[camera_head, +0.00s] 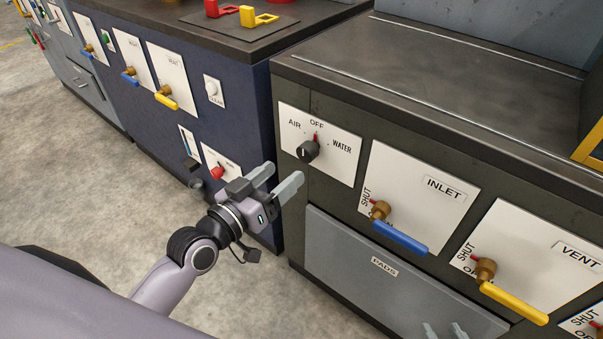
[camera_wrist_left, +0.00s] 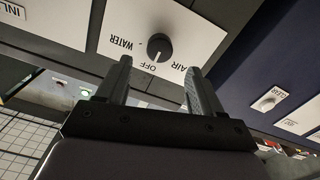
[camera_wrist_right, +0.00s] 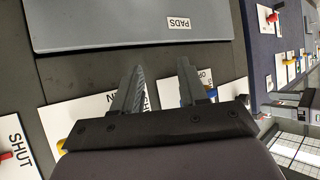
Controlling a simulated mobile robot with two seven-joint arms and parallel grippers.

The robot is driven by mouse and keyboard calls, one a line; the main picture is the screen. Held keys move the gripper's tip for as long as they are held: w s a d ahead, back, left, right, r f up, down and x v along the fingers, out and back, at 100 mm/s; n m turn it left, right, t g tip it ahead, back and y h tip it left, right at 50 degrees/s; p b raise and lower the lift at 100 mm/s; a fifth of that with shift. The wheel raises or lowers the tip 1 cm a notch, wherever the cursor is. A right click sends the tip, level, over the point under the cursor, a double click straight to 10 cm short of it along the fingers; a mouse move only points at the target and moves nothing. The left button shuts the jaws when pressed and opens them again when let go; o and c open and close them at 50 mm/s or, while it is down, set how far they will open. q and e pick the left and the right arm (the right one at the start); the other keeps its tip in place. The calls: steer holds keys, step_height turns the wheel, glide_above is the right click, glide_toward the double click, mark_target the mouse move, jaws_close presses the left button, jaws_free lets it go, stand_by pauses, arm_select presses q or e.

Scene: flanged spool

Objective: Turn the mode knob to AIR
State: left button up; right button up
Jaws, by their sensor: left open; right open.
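The black mode knob (camera_head: 308,151) sits on a white plate (camera_head: 345,165) marked AIR, OFF and WATER, at the upper left of the dark cabinet front. It also shows in the left wrist view (camera_wrist_left: 159,45), where its white pointer line is toward OFF. My left gripper (camera_head: 277,178) is open and empty, just short of the plate. In the left wrist view, its fingertips (camera_wrist_left: 160,65) lie either side of the knob's line, apart from the knob. My right gripper (camera_wrist_right: 161,66) is open and empty, facing the cabinet's lower front; its fingertips show at the head view's bottom edge (camera_head: 445,331).
Right of the knob are the INLET valve with a blue handle (camera_head: 400,237) and the VENT valve with a yellow handle (camera_head: 514,302). A grey PADS panel (camera_head: 345,255) is below. A blue cabinet (camera_head: 240,130) stands at the left, with open floor in front.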

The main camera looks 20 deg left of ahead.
mark_target(303, 155)
arm_select(q)
steer(key=shift+b+x, duration=0.7)
steer(key=shift+x, duration=3)
arm_select(e)
steer(key=shift+w+a, duration=0.2)
steer(key=shift+a, duration=0.25)
arm_select(q)
steer(key=shift+r, duration=0.1)
steer(key=c, duration=1.1)
